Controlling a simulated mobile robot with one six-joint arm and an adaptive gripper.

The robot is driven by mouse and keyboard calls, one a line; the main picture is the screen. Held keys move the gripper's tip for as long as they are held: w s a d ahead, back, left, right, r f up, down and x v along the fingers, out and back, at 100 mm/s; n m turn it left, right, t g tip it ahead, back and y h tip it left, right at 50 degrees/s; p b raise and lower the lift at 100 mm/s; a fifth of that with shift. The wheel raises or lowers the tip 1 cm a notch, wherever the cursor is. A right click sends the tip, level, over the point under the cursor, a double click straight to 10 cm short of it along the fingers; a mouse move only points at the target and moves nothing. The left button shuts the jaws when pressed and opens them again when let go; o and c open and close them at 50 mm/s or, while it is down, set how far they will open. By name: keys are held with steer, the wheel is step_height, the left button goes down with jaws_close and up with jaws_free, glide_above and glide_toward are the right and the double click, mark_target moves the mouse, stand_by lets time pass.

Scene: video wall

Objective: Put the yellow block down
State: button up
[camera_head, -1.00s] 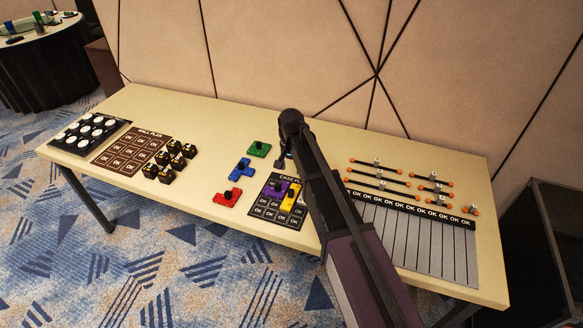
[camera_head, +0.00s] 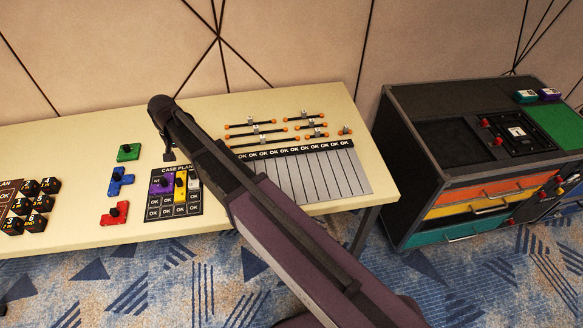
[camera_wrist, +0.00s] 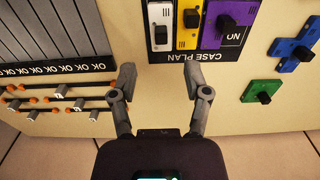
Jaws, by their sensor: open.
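The yellow block (camera_head: 180,191) lies on the dark CASE PLAN card (camera_head: 156,213), between a purple block (camera_head: 160,187) and a white block (camera_head: 194,182). In the wrist view the yellow block (camera_wrist: 189,20) shows its black knob and is partly cut off by the top edge. My gripper (camera_wrist: 159,70) is open and empty, with its fingers spread just outside the card's title edge and apart from the blocks. In the head view my gripper (camera_head: 168,155) hangs behind the card, its fingers small and hard to make out.
Green (camera_head: 129,152), blue (camera_head: 120,181) and red (camera_head: 116,212) blocks lie left of the card. Rods with orange ends (camera_head: 263,131) and a grey striped panel (camera_head: 310,178) lie right. A drawer cabinet (camera_head: 470,190) stands beyond the table's right end.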

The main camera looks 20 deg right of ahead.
steer(key=s+d, duration=0.5)
steer(key=d, duration=0.6)
steer(key=s+d, duration=0.5)
steer(key=d, duration=0.6)
steer(key=s+d, duration=0.5)
steer(key=d, duration=0.6)
steer(key=shift+d+n, duration=0.2)
steer(key=shift+n, duration=0.2)
